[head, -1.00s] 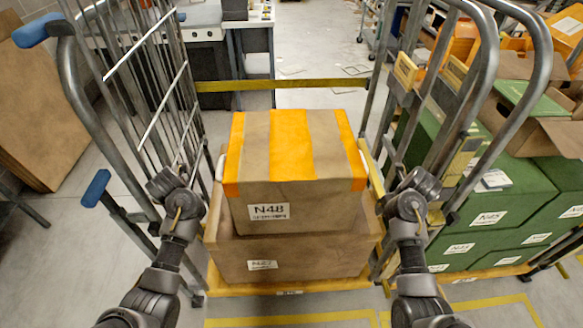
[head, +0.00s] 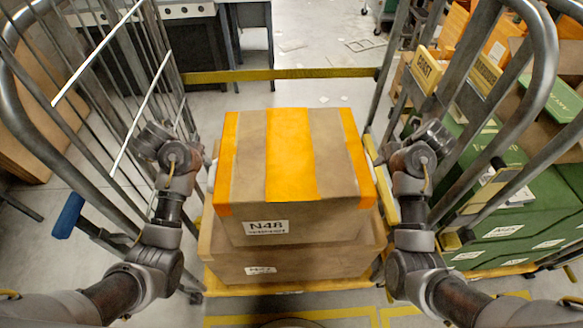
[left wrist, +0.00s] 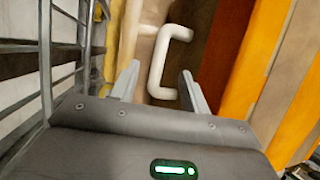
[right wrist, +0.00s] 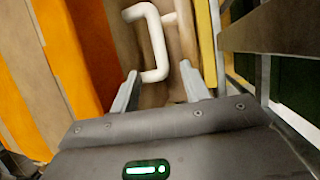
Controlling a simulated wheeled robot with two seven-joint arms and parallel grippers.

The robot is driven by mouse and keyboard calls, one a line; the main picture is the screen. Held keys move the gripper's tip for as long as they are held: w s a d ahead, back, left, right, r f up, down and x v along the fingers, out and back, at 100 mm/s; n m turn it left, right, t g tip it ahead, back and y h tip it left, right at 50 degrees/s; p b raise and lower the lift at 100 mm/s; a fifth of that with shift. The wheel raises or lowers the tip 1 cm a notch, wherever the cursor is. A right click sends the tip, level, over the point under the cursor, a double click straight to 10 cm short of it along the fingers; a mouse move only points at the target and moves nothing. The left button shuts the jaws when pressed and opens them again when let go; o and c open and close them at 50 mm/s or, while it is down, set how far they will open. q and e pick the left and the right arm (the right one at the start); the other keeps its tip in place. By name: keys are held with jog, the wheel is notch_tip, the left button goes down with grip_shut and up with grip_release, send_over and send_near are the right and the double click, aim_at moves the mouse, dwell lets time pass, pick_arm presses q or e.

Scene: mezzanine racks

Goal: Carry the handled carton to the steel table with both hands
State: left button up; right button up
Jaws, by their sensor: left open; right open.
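The handled carton (head: 290,170) is brown with orange bands and an N48 label. It sits on a larger brown carton (head: 225,262) in a roll cage. My left gripper (head: 203,160) is beside its left side, and my right gripper (head: 380,165) is beside its right side. In the left wrist view a white handle (left wrist: 156,65) lies between the open fingers (left wrist: 157,82). In the right wrist view the other white handle (right wrist: 157,45) lies between the open fingers (right wrist: 160,78). Neither gripper is closed on a handle. The steel table cannot be identified with certainty.
Wire and tube cage sides (head: 135,110) stand close outside both arms. A yellow bar (head: 280,75) crosses the cage's far side. Green cartons (head: 505,225) are at the right. A grey bench (head: 180,12) stands at the back left.

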aim_at(211, 170)
pick_arm(q)
jog(key=x, duration=1)
jog(key=shift+s+d+f, duration=0.1)
jog(key=shift+f, duration=0.1)
pick_arm(e)
jog(key=x, duration=1)
jog(key=shift+s+a+f, duration=0.1)
jog(key=shift+s+f, duration=0.05)
jog(key=shift+f, duration=0.05)
pick_arm(q)
grip_shut()
pick_arm(e)
grip_shut()
pick_arm(q)
jog(key=shift+r, duration=0.1)
pick_arm(e)
jog(key=shift+r, duration=0.1)
